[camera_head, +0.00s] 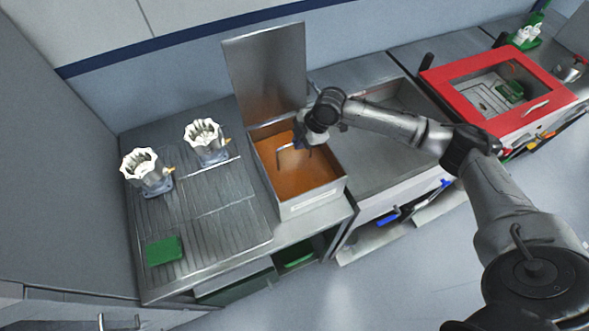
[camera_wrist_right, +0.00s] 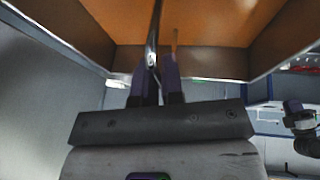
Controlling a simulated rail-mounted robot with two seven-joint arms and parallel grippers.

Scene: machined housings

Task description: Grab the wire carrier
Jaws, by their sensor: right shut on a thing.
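The wire carrier (camera_head: 283,148) shows as a thin bent metal wire inside the open metal box (camera_head: 312,205), near the box's far end. My right gripper (camera_head: 299,143) reaches into the box from above, at the carrier. In the right wrist view its two purple fingers (camera_wrist_right: 158,84) are shut on a thin metal rod of the wire carrier (camera_wrist_right: 154,38). The rest of the carrier is hard to make out. My left gripper is not in view.
The box's lid (camera_head: 266,72) stands open behind it. Left is a ribbed draining surface (camera_head: 215,205) with two white-topped fixtures (camera_head: 146,170) (camera_head: 207,140) and a green block (camera_head: 164,250). An empty sink (camera_head: 385,150) lies right, then a red-framed machine (camera_head: 455,75).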

